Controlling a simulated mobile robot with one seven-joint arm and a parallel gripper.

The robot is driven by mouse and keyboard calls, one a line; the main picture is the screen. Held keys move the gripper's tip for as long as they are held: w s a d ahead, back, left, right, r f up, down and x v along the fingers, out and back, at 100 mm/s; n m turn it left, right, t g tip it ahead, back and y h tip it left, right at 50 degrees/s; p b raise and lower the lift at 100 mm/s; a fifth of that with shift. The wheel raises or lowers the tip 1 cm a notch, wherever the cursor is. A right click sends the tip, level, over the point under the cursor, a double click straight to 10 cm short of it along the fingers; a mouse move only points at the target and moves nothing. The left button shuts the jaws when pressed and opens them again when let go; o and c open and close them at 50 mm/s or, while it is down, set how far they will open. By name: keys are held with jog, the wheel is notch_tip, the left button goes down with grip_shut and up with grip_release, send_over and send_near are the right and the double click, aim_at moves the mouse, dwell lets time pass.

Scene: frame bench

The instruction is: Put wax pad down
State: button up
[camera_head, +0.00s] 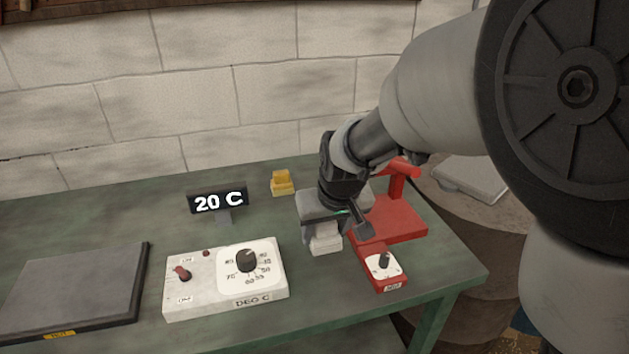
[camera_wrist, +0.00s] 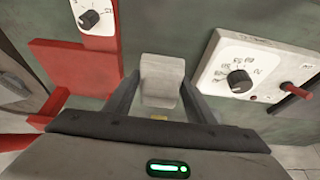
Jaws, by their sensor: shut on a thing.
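The wax pad appears to be the pale grey-white block (camera_head: 325,244) at my gripper in the head view. It also shows in the wrist view (camera_wrist: 162,78), between the two dark fingers. My gripper (camera_head: 337,232) points down over the bench, shut on this block. The fingers (camera_wrist: 161,95) lie on either side of it. The block is between the white dial box and the red stand. I cannot tell whether its underside touches the green bench top (camera_head: 140,215). The gripper hides its upper part in the head view.
A white dial box (camera_head: 205,290) stands left of my gripper, a red stand (camera_head: 405,222) and small red knob box (camera_head: 384,268) right. A "20 C" display (camera_head: 218,201) and yellow block (camera_head: 282,183) are behind. A dark plate (camera_head: 72,290) lies far left.

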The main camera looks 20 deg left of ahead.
notch_tip(320, 180, down, 8)
jog(key=shift+r+b, duration=0.1)
jog(key=shift+b, duration=0.7)
jog(key=shift+f, duration=0.2)
jog(key=o, duration=1.1)
jog(key=shift+c, duration=0.2)
